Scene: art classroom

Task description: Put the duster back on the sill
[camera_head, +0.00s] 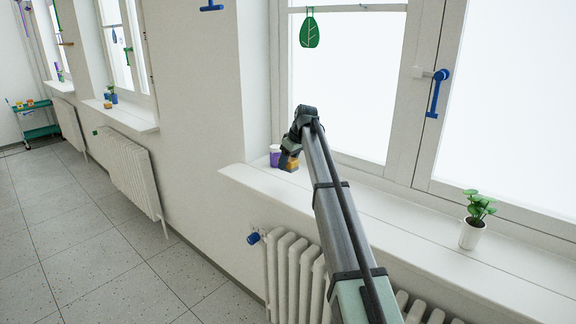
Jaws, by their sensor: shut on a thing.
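My gripper (287,156) is at the far end of my arm, in front of the window and over the near sill (400,226). It is shut, pointing down. An orange-brown block (293,164), apparently the duster, shows at its fingers, partly covered by the dark gripper parts. The picture is too small to tell whether the block touches the sill. A purple and white pot (275,155) stands on the sill just left of and behind the gripper.
A white pot with a green plant (472,220) stands on the sill at right. A blue window handle (437,93) sticks out above. A radiator (298,278) is below the sill. The sill between gripper and plant looks clear.

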